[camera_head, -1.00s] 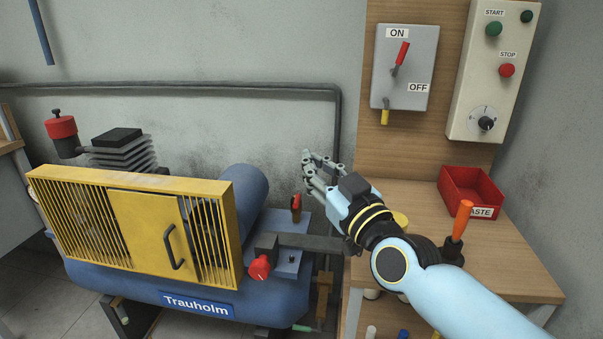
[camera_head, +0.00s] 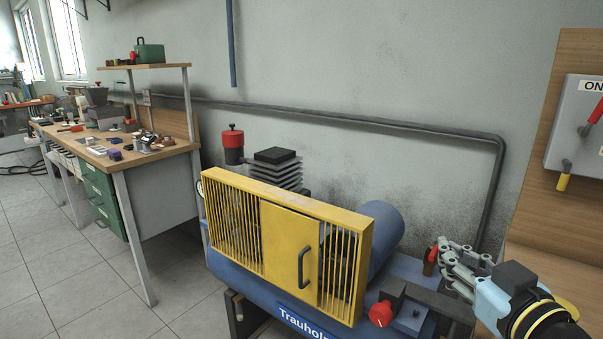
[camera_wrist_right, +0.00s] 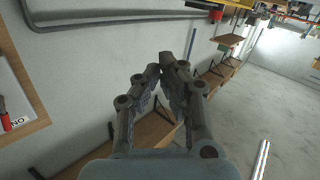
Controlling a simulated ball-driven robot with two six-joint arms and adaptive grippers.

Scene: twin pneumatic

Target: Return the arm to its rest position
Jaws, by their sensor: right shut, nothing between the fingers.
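My right gripper (camera_head: 444,254) is at the lower right of the head view, by the right end of the blue compressor (camera_head: 250,278). It is shut and empty. The right wrist view shows its grey fingers (camera_wrist_right: 160,75) angled together, with nothing held between them. Part of my light blue right arm shows behind it at the picture's edge. A small red-handled valve (camera_head: 430,260) is close to the fingertips in the head view; I cannot tell if they touch. My left gripper is not in view.
The compressor has a yellow guard (camera_head: 290,250) and a red knob (camera_head: 381,314). A switch box (camera_head: 575,130) hangs on a wooden panel at the right. A cluttered workbench (camera_head: 125,155) stands at the left. The tiled floor (camera_head: 60,270) there is open.

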